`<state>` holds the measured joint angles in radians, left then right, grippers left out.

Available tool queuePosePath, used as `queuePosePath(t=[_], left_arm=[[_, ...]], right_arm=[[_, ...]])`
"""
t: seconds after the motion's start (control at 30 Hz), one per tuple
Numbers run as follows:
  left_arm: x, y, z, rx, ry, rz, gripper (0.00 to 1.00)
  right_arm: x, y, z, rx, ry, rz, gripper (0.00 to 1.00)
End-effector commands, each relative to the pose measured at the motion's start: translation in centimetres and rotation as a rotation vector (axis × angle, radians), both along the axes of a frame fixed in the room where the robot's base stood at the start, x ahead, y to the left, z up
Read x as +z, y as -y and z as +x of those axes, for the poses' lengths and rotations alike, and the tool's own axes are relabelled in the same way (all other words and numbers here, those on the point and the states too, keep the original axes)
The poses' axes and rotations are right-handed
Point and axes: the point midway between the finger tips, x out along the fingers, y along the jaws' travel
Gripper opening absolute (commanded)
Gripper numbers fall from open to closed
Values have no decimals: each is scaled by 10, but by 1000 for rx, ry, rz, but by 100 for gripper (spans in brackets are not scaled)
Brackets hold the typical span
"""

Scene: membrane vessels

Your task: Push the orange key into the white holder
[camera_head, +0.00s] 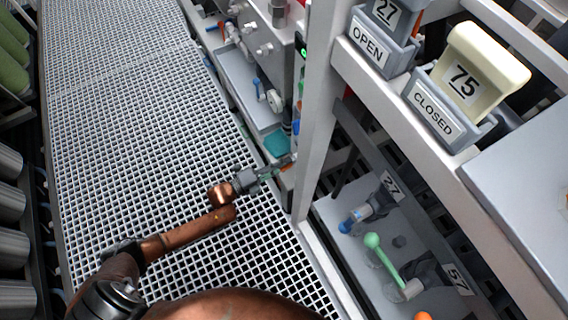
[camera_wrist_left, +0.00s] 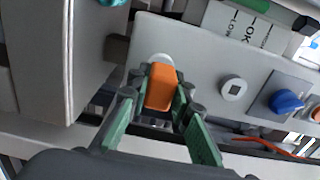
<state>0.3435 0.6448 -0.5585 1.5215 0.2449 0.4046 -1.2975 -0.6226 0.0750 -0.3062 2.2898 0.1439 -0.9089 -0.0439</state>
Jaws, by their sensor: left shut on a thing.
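The orange key (camera_wrist_left: 161,88) shows in the left wrist view as an upright orange block. My left gripper (camera_wrist_left: 160,97) is shut on it, with a green-and-grey finger on each side. A round white piece (camera_wrist_left: 158,59), which looks like the white holder, shows just behind the top of the key on a pale panel. The key hides most of it, and I cannot tell how far the key is in it. In the head view my left gripper (camera_head: 277,172) reaches right to the panel beside the upright post. My right gripper is not in view.
In the head view a grey post (camera_head: 318,110) stands just right of the gripper. The grated floor (camera_head: 130,130) at left is clear.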

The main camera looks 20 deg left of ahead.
Motion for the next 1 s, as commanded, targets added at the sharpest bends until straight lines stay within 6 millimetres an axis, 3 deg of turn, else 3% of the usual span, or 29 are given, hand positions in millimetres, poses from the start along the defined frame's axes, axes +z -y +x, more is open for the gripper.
queuePosePath(t=[0.77, 0.8, 1.0], left_arm=[[0, 8, 10, -1, 1, -1, 0], [0, 7, 10, -1, 1, -1, 22], [0, 8, 10, -1, 1, -1, 36]], right_arm=[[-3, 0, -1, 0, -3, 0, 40], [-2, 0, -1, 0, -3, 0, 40], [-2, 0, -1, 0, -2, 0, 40]])
